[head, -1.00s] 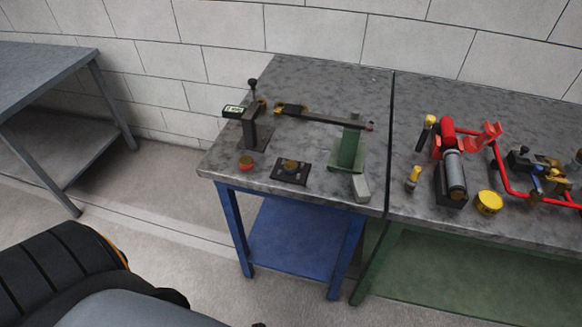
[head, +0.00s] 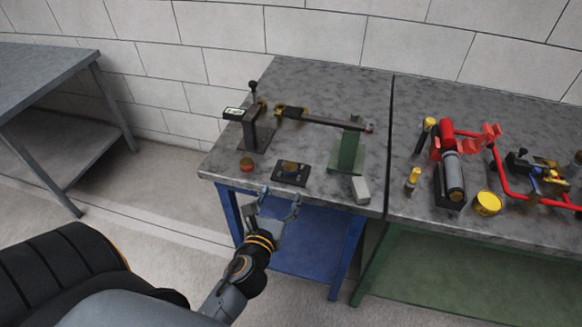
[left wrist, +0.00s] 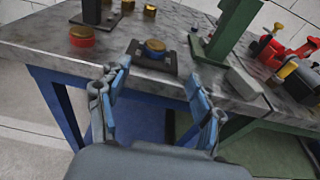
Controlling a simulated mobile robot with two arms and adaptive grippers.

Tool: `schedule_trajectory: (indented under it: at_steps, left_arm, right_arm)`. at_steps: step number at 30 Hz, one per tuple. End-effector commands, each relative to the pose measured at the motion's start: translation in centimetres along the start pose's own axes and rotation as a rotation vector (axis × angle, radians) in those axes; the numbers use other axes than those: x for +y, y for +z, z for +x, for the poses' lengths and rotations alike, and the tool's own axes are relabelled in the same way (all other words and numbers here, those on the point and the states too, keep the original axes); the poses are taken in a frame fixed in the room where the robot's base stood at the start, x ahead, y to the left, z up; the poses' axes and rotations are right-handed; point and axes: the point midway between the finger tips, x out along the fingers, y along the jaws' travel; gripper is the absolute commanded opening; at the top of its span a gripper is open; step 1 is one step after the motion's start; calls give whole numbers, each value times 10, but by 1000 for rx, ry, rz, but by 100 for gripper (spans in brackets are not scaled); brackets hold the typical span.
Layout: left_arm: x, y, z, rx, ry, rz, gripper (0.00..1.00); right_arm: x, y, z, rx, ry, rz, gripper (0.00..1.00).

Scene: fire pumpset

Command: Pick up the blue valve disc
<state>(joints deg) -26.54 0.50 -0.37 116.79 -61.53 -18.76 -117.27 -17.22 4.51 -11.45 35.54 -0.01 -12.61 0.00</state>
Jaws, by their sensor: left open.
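A small round disc (head: 290,167) with a brass-coloured top sits on a black square plate near the front edge of the left table. In the left wrist view its side (left wrist: 152,50) looks dark bluish; the exact colour is hard to tell. I take it as the blue valve disc. My left gripper (head: 279,198) is open and empty, in front of the table edge and short of the disc. In the left wrist view its two fingers (left wrist: 158,80) stand apart, with the disc beyond them. My right gripper is not in view.
A red disc (head: 246,164) with a brass top lies left of the black plate (head: 278,177). Behind stand a black post device (head: 252,128) and a green stand (head: 346,152). A grey block (head: 360,190) is at right. Red pipework (head: 503,175) occupies the neighbouring table.

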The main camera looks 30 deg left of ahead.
Motion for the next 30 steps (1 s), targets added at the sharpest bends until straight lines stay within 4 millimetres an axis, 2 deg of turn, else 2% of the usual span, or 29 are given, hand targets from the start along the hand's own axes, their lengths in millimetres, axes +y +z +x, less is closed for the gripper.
schedule_trajectory:
  at_steps: [1, 6, 14, 21, 25, 30]
  left_arm:
    - [0, 3, 12, -2, 0, 1, 66]
    - [0, 1, 41, 0, 0, -2, 66]
    - [2, 1, 61, 1, 0, -3, 66]
    - [6, 0, 97, 0, -1, -6, 66]
    - [7, -1, 105, 1, 0, -6, 66]
    - [7, -1, 106, 2, -1, -5, 66]
  right_arm:
    - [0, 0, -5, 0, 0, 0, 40]
    - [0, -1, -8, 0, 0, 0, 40]
    - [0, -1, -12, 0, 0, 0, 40]
    - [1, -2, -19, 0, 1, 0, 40]
    - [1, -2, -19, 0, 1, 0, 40]
    - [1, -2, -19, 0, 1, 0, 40]
